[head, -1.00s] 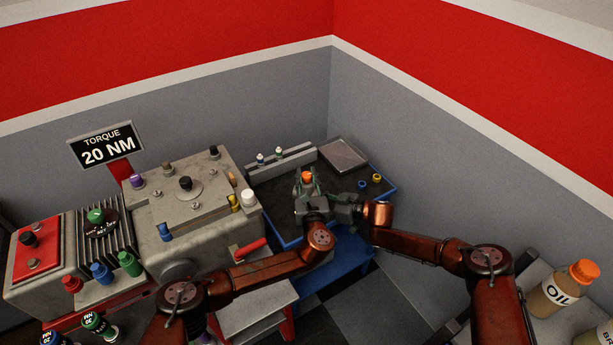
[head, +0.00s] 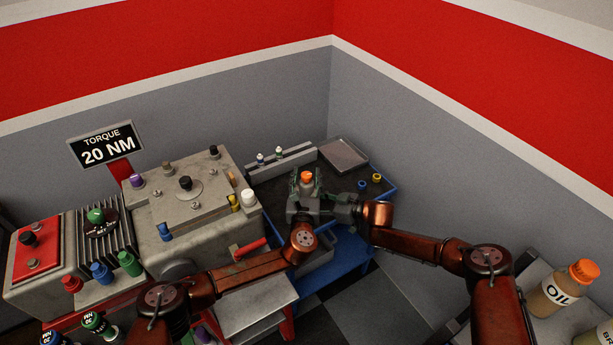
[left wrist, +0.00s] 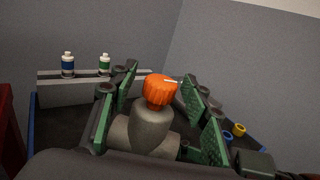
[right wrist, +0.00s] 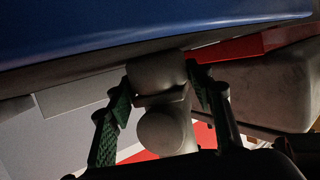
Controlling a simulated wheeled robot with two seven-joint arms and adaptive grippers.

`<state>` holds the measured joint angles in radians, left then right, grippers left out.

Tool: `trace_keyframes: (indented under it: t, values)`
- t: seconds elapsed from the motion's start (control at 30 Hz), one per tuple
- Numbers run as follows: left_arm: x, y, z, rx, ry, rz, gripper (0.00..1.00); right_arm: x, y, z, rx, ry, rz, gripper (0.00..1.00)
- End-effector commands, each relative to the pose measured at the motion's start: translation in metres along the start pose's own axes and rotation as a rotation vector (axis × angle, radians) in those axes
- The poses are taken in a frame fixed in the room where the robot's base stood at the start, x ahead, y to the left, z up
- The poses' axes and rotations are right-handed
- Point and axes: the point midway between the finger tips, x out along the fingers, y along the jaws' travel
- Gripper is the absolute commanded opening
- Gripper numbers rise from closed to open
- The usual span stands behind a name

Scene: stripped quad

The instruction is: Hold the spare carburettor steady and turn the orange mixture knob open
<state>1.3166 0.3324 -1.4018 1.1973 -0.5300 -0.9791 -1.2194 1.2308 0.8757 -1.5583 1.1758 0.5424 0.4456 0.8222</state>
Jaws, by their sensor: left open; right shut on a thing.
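The spare carburettor is a grey body (left wrist: 150,130) with an orange mixture knob (left wrist: 160,90) on top. In the head view the knob (head: 307,176) shows above my grippers at the blue-edged bench. My left gripper (left wrist: 155,100) is open, its green-padded fingers on either side of the knob with gaps between. My right gripper (right wrist: 160,95) is shut on the carburettor's grey body (right wrist: 165,130), seen between its fingers in the right wrist view. In the head view the grippers hide most of the body.
A grey rack with small bottles (left wrist: 68,65) stands behind. Blue and yellow rings (head: 376,178) lie to the right near a flat tray (head: 343,154). A large grey engine block (head: 190,205) stands to the left. The wall is close behind.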

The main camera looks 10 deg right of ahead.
Motion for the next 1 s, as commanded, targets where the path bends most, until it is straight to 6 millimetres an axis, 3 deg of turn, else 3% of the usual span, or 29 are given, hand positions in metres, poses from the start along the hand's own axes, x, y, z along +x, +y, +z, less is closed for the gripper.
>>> trace_keyframes:
  t: [0.27,0.7,1.0]
  values:
    - [-0.009,-0.001,-0.001,-0.001,0.001,-0.002,0.43,0.001,-0.001,0.001,0.0,-0.001,-0.002,0.34]
    - [-0.068,-0.001,-0.001,-0.002,0.001,-0.001,0.43,0.001,-0.001,0.001,0.0,-0.001,-0.002,0.34]
    - [-0.075,0.0,0.0,0.001,0.0,0.0,0.43,0.001,-0.002,0.001,0.0,-0.001,-0.003,0.34]
